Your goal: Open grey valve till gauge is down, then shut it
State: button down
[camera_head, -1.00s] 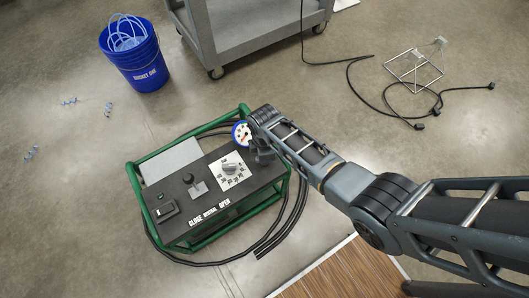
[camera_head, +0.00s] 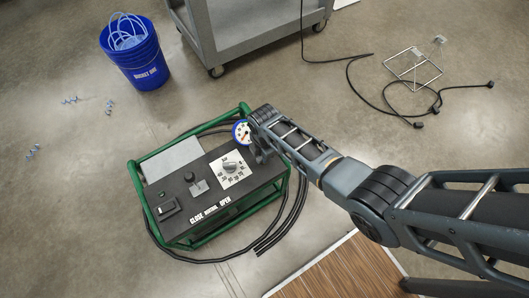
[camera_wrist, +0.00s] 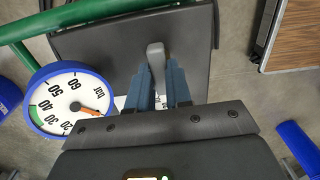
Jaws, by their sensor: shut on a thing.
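The grey valve lever (camera_wrist: 155,57) stands up from the dark panel (camera_wrist: 95,42) in the wrist view. My gripper (camera_wrist: 157,82) is shut on it, with its blue-grey fingers on either side. In the head view the valve is hidden behind my wrist. The blue-rimmed gauge (camera_wrist: 70,100) is left of my gripper; it also shows in the head view (camera_head: 243,132). Its orange needle points to the lower right, past the 20, towards the low end of the scale. My gripper body hides part of the dial's lower right.
The green-framed machine (camera_head: 133,180) also carries a dial knob (camera_head: 230,168) and a small lever (camera_head: 194,181) near my wrist. Black hoses (camera_head: 285,225) lie beside it. A blue bucket (camera_head: 140,66) and a grey cart (camera_head: 245,45) stand behind on open floor.

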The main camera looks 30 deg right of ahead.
jog(key=c, duration=1)
grip_release()
jog(key=shift+c, duration=0.2)
jog(key=shift+r+p, duration=1.1)
jog(key=shift+r, duration=2.8)
